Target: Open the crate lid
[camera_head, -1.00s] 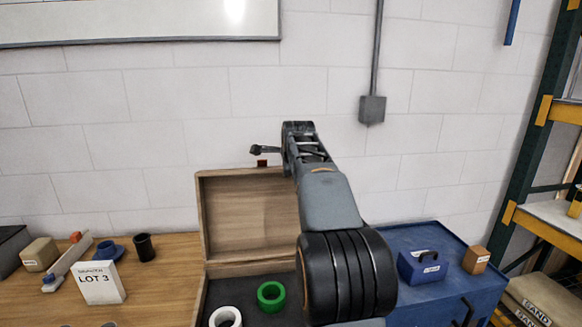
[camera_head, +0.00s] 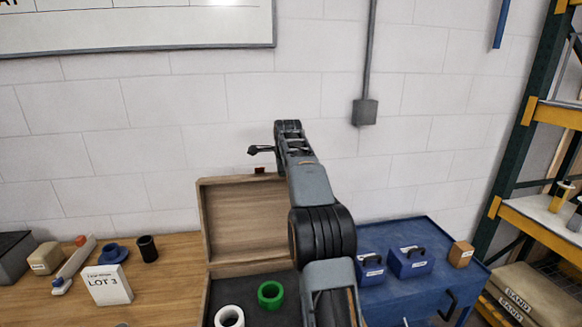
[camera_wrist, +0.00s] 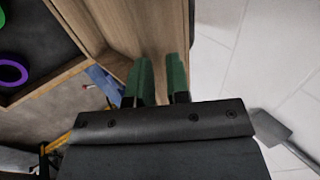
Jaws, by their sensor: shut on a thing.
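The wooden crate (camera_head: 207,297) stands on the bench with its lid (camera_head: 243,222) up, standing nearly upright at the back. A small reddish-brown tab (camera_head: 260,170) sits on the lid's top edge. In the wrist view, the lid (camera_wrist: 112,32) is a wooden panel running up from the fingers. My gripper (camera_wrist: 158,60) has its two green fingers shut on the lid at its edge.
A white ring (camera_head: 229,316) and a green ring (camera_head: 270,294) lie in the crate. A LOT 3 card (camera_head: 107,286), a blue piece (camera_head: 112,254) and a black cup (camera_head: 147,248) stand left. A blue cabinet (camera_head: 420,280) with small blue boxes stands right. A wall is behind.

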